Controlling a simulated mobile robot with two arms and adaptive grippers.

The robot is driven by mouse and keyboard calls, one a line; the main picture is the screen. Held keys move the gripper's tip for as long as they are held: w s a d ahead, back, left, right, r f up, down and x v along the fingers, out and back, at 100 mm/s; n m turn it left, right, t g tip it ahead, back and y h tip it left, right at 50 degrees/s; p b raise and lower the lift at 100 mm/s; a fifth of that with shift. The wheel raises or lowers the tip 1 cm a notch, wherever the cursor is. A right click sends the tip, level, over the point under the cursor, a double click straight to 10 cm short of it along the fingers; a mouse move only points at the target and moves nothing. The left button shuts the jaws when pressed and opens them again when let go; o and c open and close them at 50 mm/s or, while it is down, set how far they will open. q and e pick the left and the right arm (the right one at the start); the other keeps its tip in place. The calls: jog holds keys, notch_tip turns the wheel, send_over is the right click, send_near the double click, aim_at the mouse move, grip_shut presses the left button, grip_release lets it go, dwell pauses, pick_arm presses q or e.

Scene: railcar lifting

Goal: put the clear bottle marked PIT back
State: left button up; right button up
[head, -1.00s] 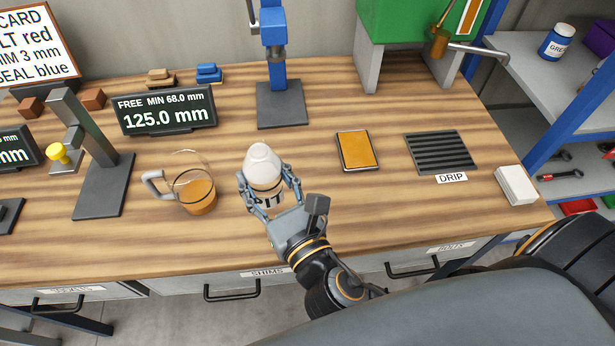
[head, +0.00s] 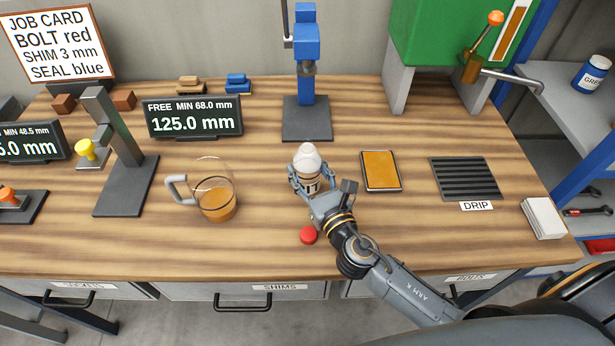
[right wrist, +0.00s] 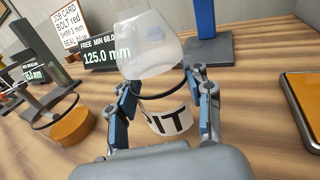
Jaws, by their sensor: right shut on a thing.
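The clear bottle marked PIT (head: 307,162) is in the fingers of my right gripper (head: 312,188), above the middle of the workbench. It has a pale clear top and a white label with black letters. In the right wrist view the bottle (right wrist: 150,55) stands between the two fingers (right wrist: 168,105), with its label partly covered by them. The gripper is shut on it. I cannot tell whether its base touches the wood. A red round cap-like piece (head: 308,235) lies on the bench in front of the gripper. My left gripper is not in view.
A glass jug (head: 216,200) with amber liquid stands left of the bottle. An orange-topped pad (head: 381,170), a DRIP grate (head: 465,178) and a white block (head: 543,218) lie to the right. A blue press stand (head: 306,118) is behind. Bare wood lies between them.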

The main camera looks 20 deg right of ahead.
jog(key=shift+f, duration=0.85)
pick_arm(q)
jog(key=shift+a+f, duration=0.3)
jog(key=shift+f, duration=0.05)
pick_arm(e)
jog(key=shift+f, duration=0.1)
jog(key=shift+f+b, duration=0.15)
jog(key=shift+b, duration=0.15)
jog(key=o, duration=1.2)
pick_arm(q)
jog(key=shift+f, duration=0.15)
